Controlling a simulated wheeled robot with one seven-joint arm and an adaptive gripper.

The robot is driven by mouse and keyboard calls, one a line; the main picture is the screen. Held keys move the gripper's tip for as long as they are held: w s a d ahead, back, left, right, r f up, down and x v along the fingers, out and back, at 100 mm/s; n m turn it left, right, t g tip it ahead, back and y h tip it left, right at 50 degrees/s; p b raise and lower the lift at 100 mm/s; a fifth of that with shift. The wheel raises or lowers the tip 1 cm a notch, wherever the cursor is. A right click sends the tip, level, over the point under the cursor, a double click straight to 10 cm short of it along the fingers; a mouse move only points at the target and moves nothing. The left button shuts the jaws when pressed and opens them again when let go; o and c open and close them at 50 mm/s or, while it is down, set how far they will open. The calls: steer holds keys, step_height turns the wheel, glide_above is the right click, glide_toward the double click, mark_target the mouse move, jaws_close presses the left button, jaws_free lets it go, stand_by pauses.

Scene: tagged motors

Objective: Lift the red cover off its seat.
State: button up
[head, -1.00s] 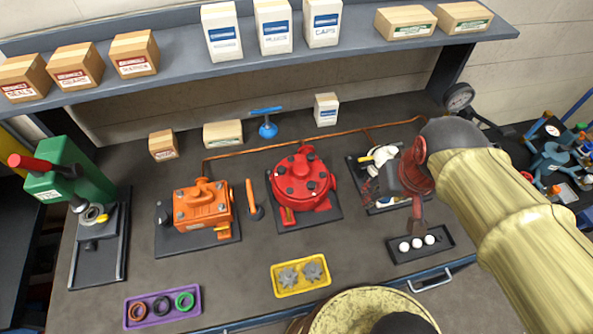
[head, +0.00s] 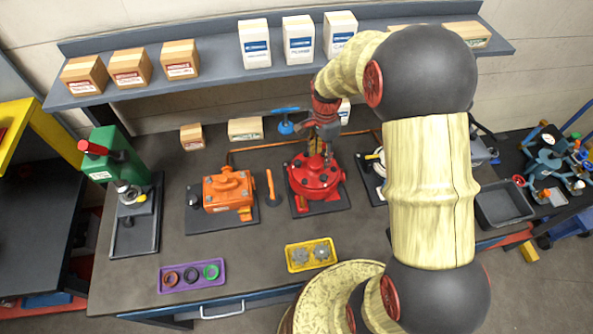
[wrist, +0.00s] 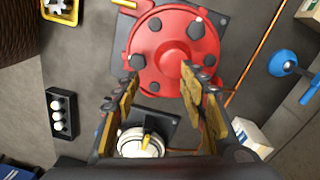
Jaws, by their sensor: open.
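The red cover (head: 312,178) is round with dark bolt heads and a raised middle. It sits on the red motor, on a dark base plate (head: 338,202) on the bench. In the wrist view the red cover (wrist: 165,62) fills the upper middle, partly hidden by a finger. My gripper (head: 320,142) is above the cover's far side, pointing down. In the wrist view my gripper (wrist: 158,80) shows two apart fingers with worn yellow pads and nothing between them. I cannot tell whether a finger touches the cover.
The orange motor (head: 228,190) and an orange upright handle (head: 270,186) stand left of the red motor. A blue valve-like part (head: 286,122) is behind it. A yellow tray (head: 311,254) with gears lies in front. My arm hides the bench on the right.

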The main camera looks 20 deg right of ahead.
mark_target(315, 161)
steer(key=shift+w+a+r+m, duration=0.2)
steer(key=shift+w+r+m, duration=0.2)
steer(key=shift+w+m, duration=0.4)
steer(key=shift+d+m, duration=0.1)
steer(key=shift+m, duration=0.9)
steer(key=shift+w+a+f, duration=0.1)
steer(key=shift+a+f, duration=0.05)
steer(key=shift+f, duration=1.8)
steer(key=shift+w+a+f, duration=0.1)
steer(key=shift+a+f, duration=0.05)
steer(key=shift+f, duration=1.8)
steer(key=shift+c, duration=0.6)
steer(key=shift+r, duration=0.1)
jaws_close()
steer(key=shift+w+r, duration=0.1)
